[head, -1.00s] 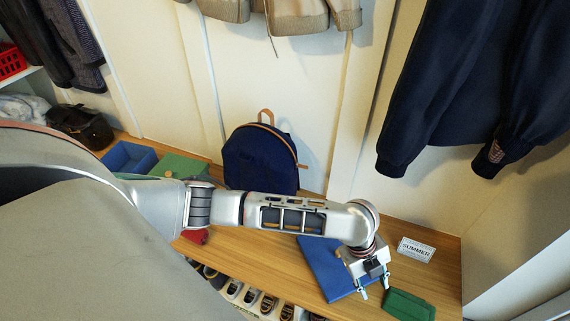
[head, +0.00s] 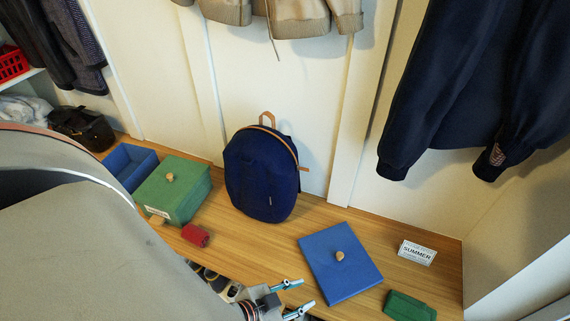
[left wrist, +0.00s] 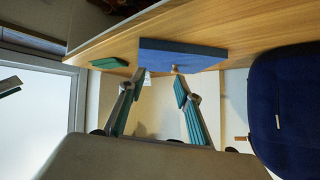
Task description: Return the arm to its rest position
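My left gripper (head: 308,292) is at the bottom edge of the head view, in front of the bench. Its two fingers are spread with nothing between them. The left wrist view also shows the fingers apart and empty (left wrist: 158,78), with the bench beyond them. My right gripper does not show.
On the wooden bench (head: 385,237) are a blue lid with a knob (head: 335,272), a green block (head: 408,306), a SUMMER sign (head: 417,252), a blue backpack (head: 260,178), a lidded green box (head: 172,192), a red item (head: 196,235) and an open blue box (head: 127,163).

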